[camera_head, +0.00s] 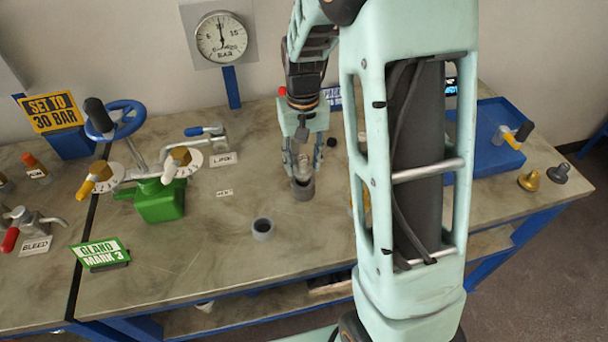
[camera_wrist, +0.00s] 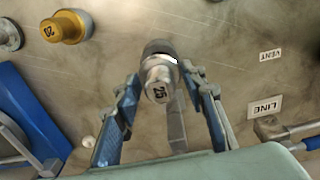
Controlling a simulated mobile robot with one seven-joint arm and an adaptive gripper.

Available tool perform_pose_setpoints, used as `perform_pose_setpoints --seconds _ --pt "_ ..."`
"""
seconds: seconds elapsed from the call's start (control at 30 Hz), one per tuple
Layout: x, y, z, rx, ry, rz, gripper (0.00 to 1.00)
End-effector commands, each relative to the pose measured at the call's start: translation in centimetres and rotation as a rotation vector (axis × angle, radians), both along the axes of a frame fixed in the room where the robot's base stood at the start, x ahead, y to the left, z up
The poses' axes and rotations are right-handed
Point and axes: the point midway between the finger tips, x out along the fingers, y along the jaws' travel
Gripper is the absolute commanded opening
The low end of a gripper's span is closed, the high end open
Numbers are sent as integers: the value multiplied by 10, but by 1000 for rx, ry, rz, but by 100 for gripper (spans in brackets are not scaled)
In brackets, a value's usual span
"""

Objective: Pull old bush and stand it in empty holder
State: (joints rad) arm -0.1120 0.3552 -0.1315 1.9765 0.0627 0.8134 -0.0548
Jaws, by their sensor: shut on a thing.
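A silver bush (camera_wrist: 160,80), with a number on its end that looks like 25, is between the fingers of my gripper (camera_wrist: 160,74). In the head view my gripper (camera_head: 303,160) points down and is shut on this bush (camera_head: 303,172). A dark grey holder (camera_head: 303,190) is directly under the bush. I cannot tell whether the bush's lower end is still inside it. A second grey holder (camera_head: 262,229) stands open and empty on the bench, nearer and to the left.
A brass bush marked 20 (camera_wrist: 68,27) stands beside a grey ring (camera_wrist: 8,36) in the wrist view. Left are a green vessel (camera_head: 160,200), valve levers and a GLAND MARK 3 sign (camera_head: 100,254). A blue tray (camera_head: 495,140) is right. My arm hides part of the bench.

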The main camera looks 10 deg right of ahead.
Motion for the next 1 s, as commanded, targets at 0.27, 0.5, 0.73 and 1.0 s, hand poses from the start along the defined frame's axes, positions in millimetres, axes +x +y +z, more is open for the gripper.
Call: perform_pose_setpoints --seconds 0.27,0.5,0.73,1.0 --pt "0 0 2 0 -1 0 0" --pt "0 0 13 0 -1 0 0" --pt "0 0 37 0 -1 0 0" --pt "0 0 42 0 -1 0 0"
